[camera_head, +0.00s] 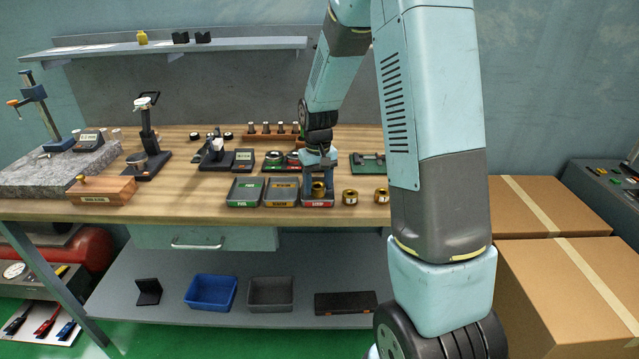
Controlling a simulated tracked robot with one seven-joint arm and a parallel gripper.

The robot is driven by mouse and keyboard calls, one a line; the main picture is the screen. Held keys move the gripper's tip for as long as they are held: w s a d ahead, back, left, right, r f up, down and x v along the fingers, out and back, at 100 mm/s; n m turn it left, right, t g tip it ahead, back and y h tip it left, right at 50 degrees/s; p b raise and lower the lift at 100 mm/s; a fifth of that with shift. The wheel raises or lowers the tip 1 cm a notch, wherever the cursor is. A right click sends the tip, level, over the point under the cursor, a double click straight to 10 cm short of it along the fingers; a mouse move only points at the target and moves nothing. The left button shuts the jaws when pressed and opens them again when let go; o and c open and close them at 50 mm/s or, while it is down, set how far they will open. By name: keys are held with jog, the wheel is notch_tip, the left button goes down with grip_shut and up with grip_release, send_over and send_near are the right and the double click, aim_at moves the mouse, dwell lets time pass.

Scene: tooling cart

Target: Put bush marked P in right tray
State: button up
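Three small trays stand side by side near the front edge of the bench: a green-labelled one (244,203), a yellow-labelled one (281,203) and the right tray (318,204) with a red label. A brass bush (318,189) shows at the right tray, below and between the fingers of my gripper (319,178). I cannot tell whether the fingers touch it, or whether it rests on the tray floor. Two more brass bushes, one nearer (350,197) and one farther right (381,196), stand on the bench right of the tray. The bushes' marks are too small to read.
A wooden box (101,191) and a gauge stand (149,145) are to the left. My arm hides the bench's right part.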

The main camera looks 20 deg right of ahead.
notch_tip(320, 180, up, 11)
jog(key=s+r+t, duration=0.3)
jog(key=s+r, duration=0.9)
jog(key=s, duration=0.1)
jog(key=s+r+m+t, duration=0.1)
jog(key=s+r+t, duration=0.1)
jog(key=s, duration=1.3)
jog(key=shift+d+t, duration=0.15)
jog(key=shift+t, duration=0.15)
jog(key=shift+s, duration=0.1)
